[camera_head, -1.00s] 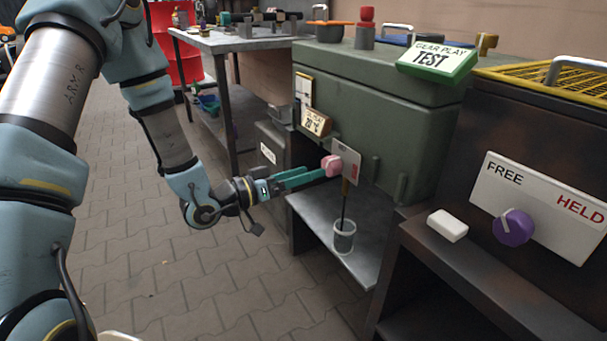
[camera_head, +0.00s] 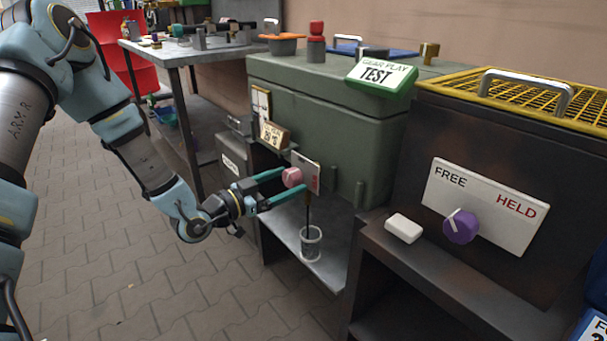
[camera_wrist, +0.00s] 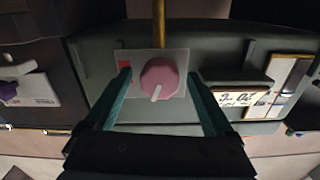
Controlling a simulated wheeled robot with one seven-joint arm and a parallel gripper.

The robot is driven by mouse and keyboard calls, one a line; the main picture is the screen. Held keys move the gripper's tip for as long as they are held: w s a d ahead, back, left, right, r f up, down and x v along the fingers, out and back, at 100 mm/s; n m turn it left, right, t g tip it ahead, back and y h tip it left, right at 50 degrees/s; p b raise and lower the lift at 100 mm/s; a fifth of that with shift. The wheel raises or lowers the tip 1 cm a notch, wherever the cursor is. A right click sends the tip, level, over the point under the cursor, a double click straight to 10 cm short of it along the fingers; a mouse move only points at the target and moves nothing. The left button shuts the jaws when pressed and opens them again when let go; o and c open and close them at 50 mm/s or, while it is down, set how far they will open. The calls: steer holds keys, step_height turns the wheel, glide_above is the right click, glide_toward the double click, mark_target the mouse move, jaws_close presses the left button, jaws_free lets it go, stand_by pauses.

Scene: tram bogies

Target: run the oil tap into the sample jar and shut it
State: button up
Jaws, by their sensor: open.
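The oil tap has a pink round knob (camera_head: 292,177) on a pale plate with a red patch (camera_head: 314,181). In the wrist view the knob (camera_wrist: 159,77) has a white pointer toward the lower edge, slightly left. A brass spout (camera_head: 308,198) hangs below the plate, and a thin dark stream runs from it into the sample jar (camera_head: 311,243).
At right are a purple FREE/HELD knob (camera_head: 460,226) and a white block (camera_head: 404,228). A workbench (camera_head: 190,48) stands behind; the paved floor at left is clear.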

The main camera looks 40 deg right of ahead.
mark_target(304, 175)
steer(key=shift+s+d, duration=0.15)
steer(key=shift+d, duration=2.65)
steer(key=shift+c, duration=0.2)
steer(key=c, duration=1.3)
steer(key=shift+n+p, duration=0.55)
steer(key=shift+n, duration=1.75)
steer(key=o, duration=1.3)
steer(key=shift+o, duration=0.2)
steer(key=a, duration=1.1)
steer(key=shift+w, duration=0.25)
